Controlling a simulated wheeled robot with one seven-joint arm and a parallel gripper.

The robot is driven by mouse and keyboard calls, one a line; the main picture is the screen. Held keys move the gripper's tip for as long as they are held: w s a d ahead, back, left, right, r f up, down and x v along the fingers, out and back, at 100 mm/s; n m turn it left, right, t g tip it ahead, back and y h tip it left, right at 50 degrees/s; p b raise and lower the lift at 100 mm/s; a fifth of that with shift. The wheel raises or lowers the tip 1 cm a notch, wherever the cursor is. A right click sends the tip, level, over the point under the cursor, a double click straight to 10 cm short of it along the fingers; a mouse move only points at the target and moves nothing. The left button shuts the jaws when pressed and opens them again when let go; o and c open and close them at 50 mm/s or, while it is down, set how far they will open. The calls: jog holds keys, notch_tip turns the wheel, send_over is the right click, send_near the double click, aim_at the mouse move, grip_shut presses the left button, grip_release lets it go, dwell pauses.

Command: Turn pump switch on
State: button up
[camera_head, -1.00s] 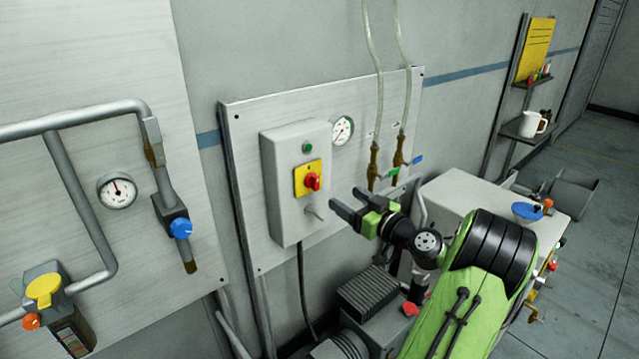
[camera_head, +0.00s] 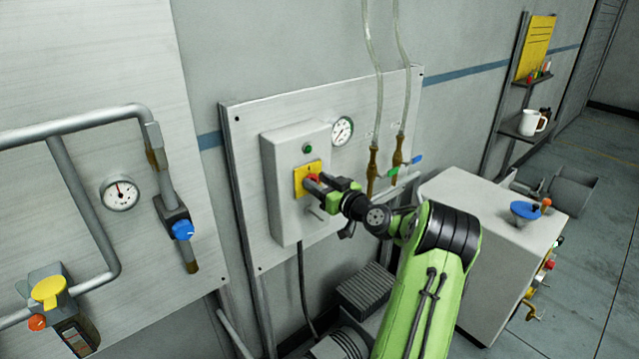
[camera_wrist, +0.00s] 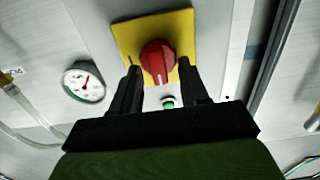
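The pump switch is a red rotary knob (camera_wrist: 158,62) on a yellow plate (camera_wrist: 126,30), fixed to a light grey box (camera_head: 287,215) on the wall panel. My gripper (camera_head: 312,184) is at the knob in the head view and hides most of it. In the wrist view my gripper (camera_wrist: 159,70) has its two dark fingers spread apart, one on each side of the knob. Gaps show between the fingers and the knob, so it is not clamped. A green round lamp or button (camera_head: 308,148) sits on the box above the plate.
A dial gauge (camera_head: 342,131) and two hoses with brass fittings (camera_head: 373,165) are to the right. A grey cabinet (camera_head: 500,260) stands further right.

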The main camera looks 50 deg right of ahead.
jog(key=c, duration=0.4)
jog(key=shift+c, duration=0.2)
jog(key=shift+m, duration=0.3)
jog(key=m, duration=0.3)
jog(key=shift+d+m, duration=0.2)
jog(key=shift+m, duration=0.1)
jog(key=shift+s+d+f+m+p, duration=0.15)
jog(key=shift+m+p, duration=0.8)
jog(key=shift+m, duration=1.3)
jog(key=shift+w+d+f+m+p, duration=0.15)
jog(key=shift+m+p, duration=0.85)
jog(key=shift+m, duration=1.3)
jog(key=shift+s+d+f+m+p, duration=0.1)
jog(key=shift+f+m+p, duration=0.15)
jog(key=shift+m+p, duration=1.35)
jog(key=shift+a+m+b, duration=0.1)
jog(key=shift+m+b, duration=0.5)
jog(key=shift+m, duration=0.15)
